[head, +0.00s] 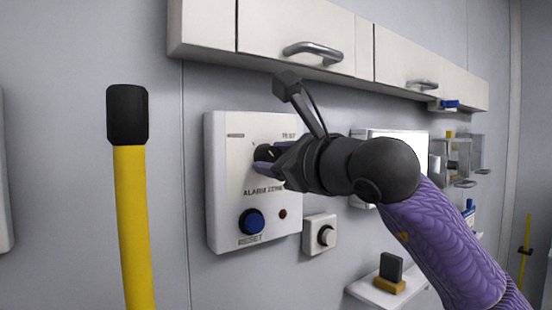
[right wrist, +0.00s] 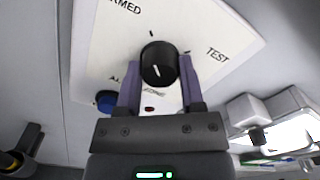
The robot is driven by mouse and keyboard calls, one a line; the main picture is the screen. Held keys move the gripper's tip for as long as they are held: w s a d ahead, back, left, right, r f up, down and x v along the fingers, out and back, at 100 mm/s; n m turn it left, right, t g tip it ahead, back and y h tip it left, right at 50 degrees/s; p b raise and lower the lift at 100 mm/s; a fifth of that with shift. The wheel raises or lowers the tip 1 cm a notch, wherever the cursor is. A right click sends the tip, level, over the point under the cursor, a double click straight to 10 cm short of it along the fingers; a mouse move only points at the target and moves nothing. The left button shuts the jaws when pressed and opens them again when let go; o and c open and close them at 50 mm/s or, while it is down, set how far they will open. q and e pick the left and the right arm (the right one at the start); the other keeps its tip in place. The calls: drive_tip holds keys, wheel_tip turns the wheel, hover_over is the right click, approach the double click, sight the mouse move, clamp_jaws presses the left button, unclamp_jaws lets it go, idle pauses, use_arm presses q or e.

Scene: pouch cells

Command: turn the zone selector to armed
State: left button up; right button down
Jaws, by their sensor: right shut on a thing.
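The zone selector is a round black knob (right wrist: 158,63) with a short white line on its face, on a white alarm panel (head: 225,215). In the right wrist view, ARMED is lettered at the upper left and TEST at the right. The white line sits low on the knob's face there, and I cannot tell which label it marks. My right gripper (right wrist: 158,80) is shut on the knob, with one purple finger on each side. In the head view the gripper (head: 268,160) partly hides the knob and lettering. My left gripper is not in view.
A blue RESET button (head: 251,221) and a small red lamp (head: 283,214) sit below the knob. Cabinets (head: 290,35) hang above. A yellow post with a black top (head: 128,115) stands to the left.

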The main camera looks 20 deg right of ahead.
drive_tip(key=shift+c, duration=1)
unclamp_jaws()
drive_tip(key=shift+s, duration=0.1)
drive_tip(key=b+v, duration=0.3)
drive_tip(key=v, duration=0.6)
drive_tip(key=shift+s+d, duration=0.15)
drive_tip(key=shift+s, duration=0.2)
